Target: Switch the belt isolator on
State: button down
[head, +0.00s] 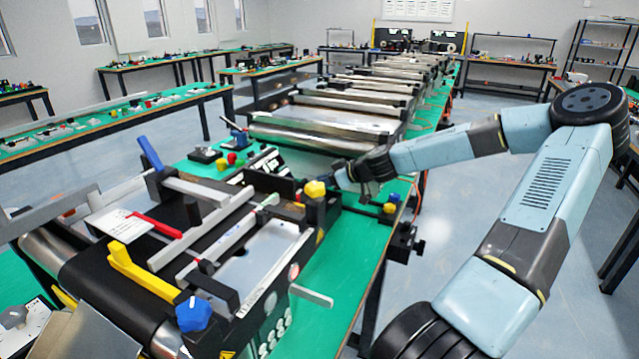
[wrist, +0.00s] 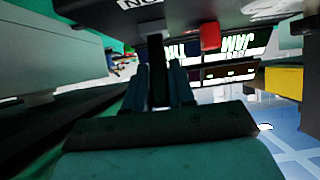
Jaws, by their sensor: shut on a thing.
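My gripper (wrist: 160,78) is shut on a narrow dark upright bar (wrist: 156,62), which I take to be the belt isolator's handle. The bar runs up between the two fingers to a dark plate (wrist: 120,12) with white lettering that seems to read "ON", partly cut off by the frame edge. In the head view my gripper (head: 348,178) is at the right end of the near conveyor, beside a yellow knob (head: 315,189). The handle is hidden there by my gripper and the unit, so its exact setting cannot be told.
A red block (wrist: 209,36) and lit panels, one reading "JAM" (wrist: 238,44), lie beyond the fingers. A yellow block (wrist: 285,82) is at right. The near conveyor carries a yellow lever (head: 140,270) and a blue knob (head: 194,315). Open floor (head: 460,215) lies right of the bench.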

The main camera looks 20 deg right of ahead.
jog(key=shift+d+f, duration=0.1)
jog(key=shift+d, duration=0.05)
jog(key=c, duration=1.3)
grip_release()
jog(key=shift+o, duration=1.3)
jog(key=v, duration=1.3)
jog(key=shift+s, duration=0.25)
jog(key=shift+s+d, duration=0.1)
